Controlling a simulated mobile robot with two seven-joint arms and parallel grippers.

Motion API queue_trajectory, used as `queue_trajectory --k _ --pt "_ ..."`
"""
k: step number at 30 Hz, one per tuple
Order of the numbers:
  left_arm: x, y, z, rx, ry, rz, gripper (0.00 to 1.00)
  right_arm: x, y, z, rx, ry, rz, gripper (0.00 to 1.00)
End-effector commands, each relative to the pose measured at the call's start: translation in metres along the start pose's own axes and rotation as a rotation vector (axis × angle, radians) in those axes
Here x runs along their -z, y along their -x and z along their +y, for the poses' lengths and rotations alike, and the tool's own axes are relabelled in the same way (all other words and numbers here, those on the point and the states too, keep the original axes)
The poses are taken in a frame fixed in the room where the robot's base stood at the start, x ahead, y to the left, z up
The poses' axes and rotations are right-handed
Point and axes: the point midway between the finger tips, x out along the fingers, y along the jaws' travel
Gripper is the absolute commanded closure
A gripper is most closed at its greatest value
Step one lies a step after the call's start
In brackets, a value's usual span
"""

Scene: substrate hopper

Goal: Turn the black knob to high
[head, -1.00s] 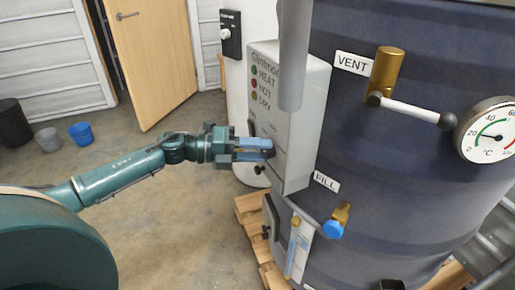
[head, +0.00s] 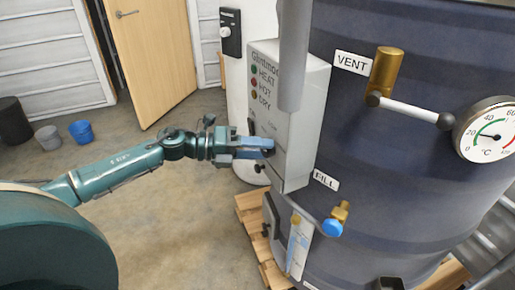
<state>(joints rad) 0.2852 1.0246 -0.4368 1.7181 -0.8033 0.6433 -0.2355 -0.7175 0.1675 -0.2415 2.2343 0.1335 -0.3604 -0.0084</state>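The grey control box (head: 300,130) is fixed to the side of the dark blue tank, with lamps labelled HEAT, HOT and DRY on its face. My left gripper (head: 268,148) is at the lower part of that face, its blue fingers pointing right. The fingers and the box's edge-on angle hide the spot at the fingertips, so I cannot make out the black knob there or whether the fingers grip it. A small black part (head: 252,128) shows at the box's left edge, just above the fingers. My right gripper is not in view.
A vent valve (head: 386,72), a fill valve (head: 336,220) and a temperature dial (head: 489,134) are on the tank (head: 420,190). A wooden pallet (head: 250,207) lies below. Buckets (head: 81,131) stand far left; the floor between is clear.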

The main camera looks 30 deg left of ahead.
Motion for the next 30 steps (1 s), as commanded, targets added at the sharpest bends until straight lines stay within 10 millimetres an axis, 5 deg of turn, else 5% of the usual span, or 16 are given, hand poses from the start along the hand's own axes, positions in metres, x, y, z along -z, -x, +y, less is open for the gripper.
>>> queue_trajectory --k 4,14,30 --pt "0.000 0.000 0.000 0.000 0.002 0.000 0.41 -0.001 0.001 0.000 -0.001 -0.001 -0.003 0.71" --pt "0.000 0.005 0.001 -0.002 0.004 -0.001 0.41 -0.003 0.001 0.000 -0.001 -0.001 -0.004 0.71" --pt "0.001 0.089 0.002 -0.004 0.007 0.000 0.41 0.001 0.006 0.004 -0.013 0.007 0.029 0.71"
